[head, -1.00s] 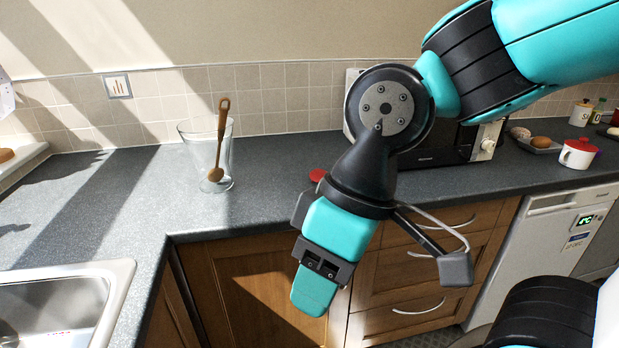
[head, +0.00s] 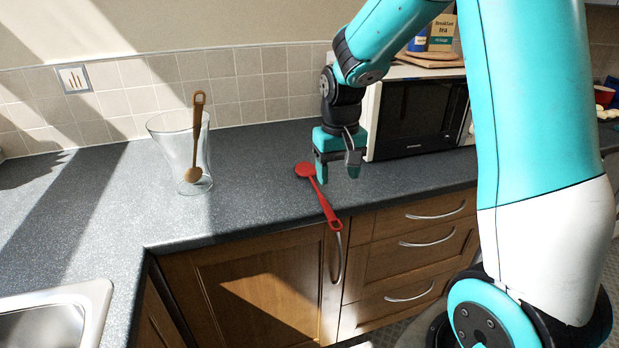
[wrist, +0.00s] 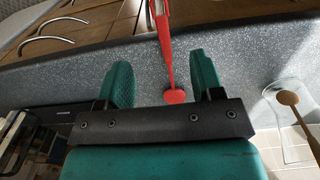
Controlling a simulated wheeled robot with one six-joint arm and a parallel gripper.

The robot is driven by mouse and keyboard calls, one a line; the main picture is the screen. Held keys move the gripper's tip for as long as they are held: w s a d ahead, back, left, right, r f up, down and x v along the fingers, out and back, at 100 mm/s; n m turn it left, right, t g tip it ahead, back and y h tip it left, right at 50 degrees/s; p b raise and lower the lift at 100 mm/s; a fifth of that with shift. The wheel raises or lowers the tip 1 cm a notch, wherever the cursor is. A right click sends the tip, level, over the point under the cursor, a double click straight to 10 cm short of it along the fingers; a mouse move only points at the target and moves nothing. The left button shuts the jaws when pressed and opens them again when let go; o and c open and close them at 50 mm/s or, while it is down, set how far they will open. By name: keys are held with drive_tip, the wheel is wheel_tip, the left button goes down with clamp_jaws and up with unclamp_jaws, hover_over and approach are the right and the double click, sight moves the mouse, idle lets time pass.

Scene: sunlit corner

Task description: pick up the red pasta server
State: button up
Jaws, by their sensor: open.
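The red pasta server (head: 318,190) lies on the grey countertop near its front edge, with its round head toward the back and its handle end reaching past the edge. My gripper (head: 338,176) is open and empty, pointing down just above the counter, close to the server's head on its right. In the wrist view, the red pasta server (wrist: 169,70) runs between my two spread fingers (wrist: 160,84), nearer the right one. Whether a finger touches it, I cannot tell.
A clear glass vase (head: 165,140) holding a brown wooden spoon (head: 197,125) stands to the left. A microwave (head: 418,115) stands close on the right. A sink (head: 60,320) is at the lower left. The counter between vase and server is clear.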

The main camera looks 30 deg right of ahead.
sight(335, 217)
wheel_tip(335, 217, down, 12)
drive_tip(key=shift+f+p, duration=0.2)
drive_tip(key=shift+p, duration=0.6)
drive_tip(key=c, duration=1)
